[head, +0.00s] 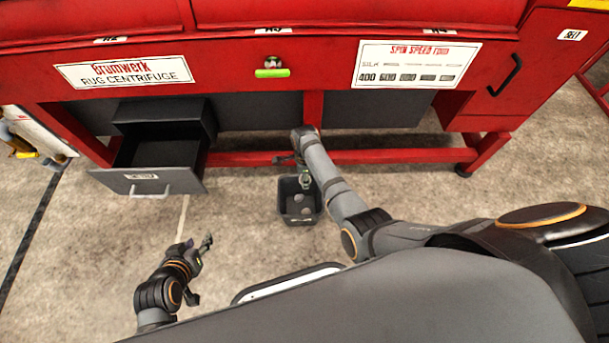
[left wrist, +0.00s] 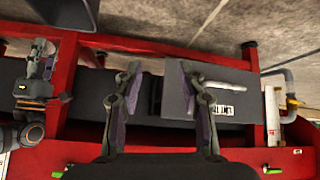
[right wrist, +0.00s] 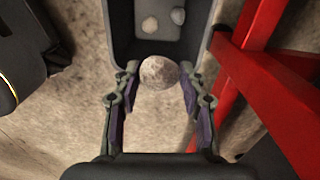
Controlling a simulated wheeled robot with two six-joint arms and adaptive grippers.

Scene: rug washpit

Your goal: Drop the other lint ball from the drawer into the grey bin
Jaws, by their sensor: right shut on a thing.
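My right gripper (right wrist: 160,82) is shut on a pale grey, speckled lint ball (right wrist: 158,72). It holds the ball over the near end of the dark grey bin (right wrist: 122,30), seen from above in the right wrist view. In the head view the bin (head: 287,208) stands on the floor below my right gripper (head: 305,180). The lint drawer (head: 148,183) is pulled open at the left; no ball shows in its visible interior. My left gripper (head: 208,242) is open and empty, in front of the drawer.
The red rug centrifuge (head: 320,75) stands behind, with a red lower crossbar (head: 400,156) behind the bin. Red frame bars (right wrist: 265,75) lie right of the bin in the right wrist view. Concrete floor (head: 235,235) is clear between drawer and bin.

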